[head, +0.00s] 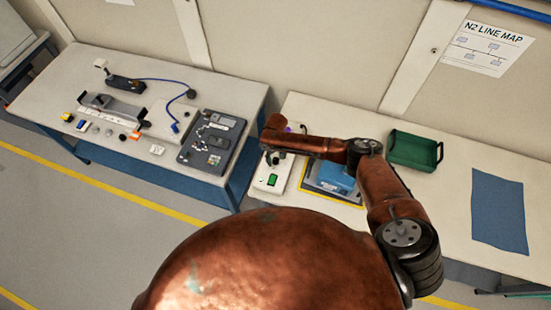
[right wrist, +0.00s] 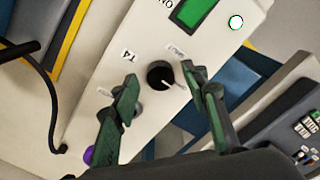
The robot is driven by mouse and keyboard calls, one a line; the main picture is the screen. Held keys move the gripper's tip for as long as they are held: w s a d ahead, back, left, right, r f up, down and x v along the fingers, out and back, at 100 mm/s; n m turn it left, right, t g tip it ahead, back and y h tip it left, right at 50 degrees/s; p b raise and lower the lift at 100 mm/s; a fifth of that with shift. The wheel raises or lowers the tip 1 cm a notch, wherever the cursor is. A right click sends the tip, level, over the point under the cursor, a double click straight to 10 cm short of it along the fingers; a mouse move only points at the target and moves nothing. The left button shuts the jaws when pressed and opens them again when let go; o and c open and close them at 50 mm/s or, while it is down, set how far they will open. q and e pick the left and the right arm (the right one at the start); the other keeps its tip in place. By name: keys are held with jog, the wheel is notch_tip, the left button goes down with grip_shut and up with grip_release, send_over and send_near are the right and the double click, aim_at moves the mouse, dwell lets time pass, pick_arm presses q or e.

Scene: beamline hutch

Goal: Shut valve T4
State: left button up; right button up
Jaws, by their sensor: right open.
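The valve T4 knob (right wrist: 160,75) is a round black knob on a white panel, beside a "T4" label, in the right wrist view. A pale pointer mark on it points to the lower right of that view. My right gripper (right wrist: 161,80) is open, with its green-tinted fingers on either side of the knob; I cannot tell whether they touch it. In the head view the white panel (head: 265,189) stands at the left end of the right table, below my right arm's end, which hides the knob. My left gripper is not in view.
A green display (right wrist: 197,10) and a lit round spot (right wrist: 236,22) are on the panel. A blue box (head: 335,178) stands in a yellow-edged area beside it. A green bin (head: 414,150) and a blue mat (head: 499,213) are farther right. A gap separates the two tables.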

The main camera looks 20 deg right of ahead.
jog(key=shift+f, duration=0.3)
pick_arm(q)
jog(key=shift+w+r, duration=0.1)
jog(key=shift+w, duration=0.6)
pick_arm(e)
jog(key=shift+c, duration=0.6)
jog(key=c, duration=0.6)
grip_shut()
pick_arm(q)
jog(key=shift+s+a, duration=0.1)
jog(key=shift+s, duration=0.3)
